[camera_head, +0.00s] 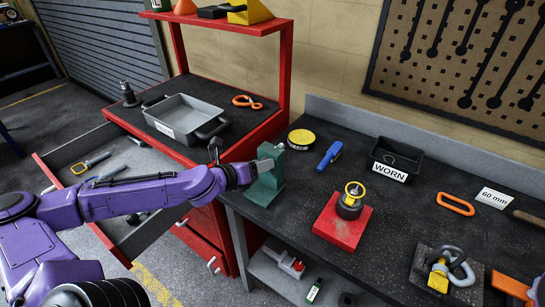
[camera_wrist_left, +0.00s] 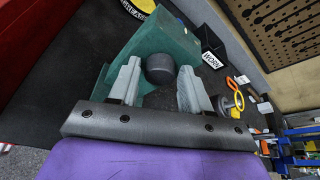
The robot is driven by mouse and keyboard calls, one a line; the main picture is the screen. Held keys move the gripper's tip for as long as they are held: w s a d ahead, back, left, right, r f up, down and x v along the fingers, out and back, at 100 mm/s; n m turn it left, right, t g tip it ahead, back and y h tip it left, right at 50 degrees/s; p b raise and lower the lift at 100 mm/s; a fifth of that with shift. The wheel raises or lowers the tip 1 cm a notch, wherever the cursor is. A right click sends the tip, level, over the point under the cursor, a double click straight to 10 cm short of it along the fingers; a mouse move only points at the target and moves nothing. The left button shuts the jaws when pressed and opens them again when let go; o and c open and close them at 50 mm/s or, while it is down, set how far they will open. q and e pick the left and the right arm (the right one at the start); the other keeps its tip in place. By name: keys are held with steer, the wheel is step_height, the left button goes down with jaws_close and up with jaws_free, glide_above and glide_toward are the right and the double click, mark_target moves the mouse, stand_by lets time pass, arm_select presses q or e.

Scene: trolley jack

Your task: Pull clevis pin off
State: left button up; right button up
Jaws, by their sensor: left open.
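My left gripper (camera_head: 262,166) is at the green fixture (camera_head: 272,184) on the left end of the dark workbench. In the left wrist view the gripper (camera_wrist_left: 159,78) is open, with its two grey fingers apart. A dark round-ended cylinder (camera_wrist_left: 160,68) on the green fixture (camera_wrist_left: 137,44) shows between the fingers; I cannot tell whether they touch it. I cannot tell for sure which part is the clevis pin. A grey shackle (camera_head: 462,270) with a yellow part lies at the right of the bench. My right gripper is not in view.
A red block (camera_head: 338,228) carrying a round part with a yellow ring stands mid-bench. Behind are a blue tool (camera_head: 330,155), a yellow-topped tin (camera_head: 301,138) and the black WORN bin (camera_head: 396,159). Left stands a red cabinet with a grey tray (camera_head: 186,112) and an open drawer.

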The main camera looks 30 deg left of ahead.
arm_select(q)
jaws_close()
steer(key=s+p, duration=0.5)
steer(key=s, duration=0.6)
steer(key=shift+a+p, duration=0.4)
steer(key=shift+a, duration=0.05)
stand_by(0.5)
steer(key=shift+w, duration=0.1)
steer(key=s+r+p, duration=0.1)
steer(key=p, duration=0.1)
steer(key=s+r+p, duration=0.1)
steer(key=s+p, duration=0.1)
steer(key=shift+a, duration=0.1)
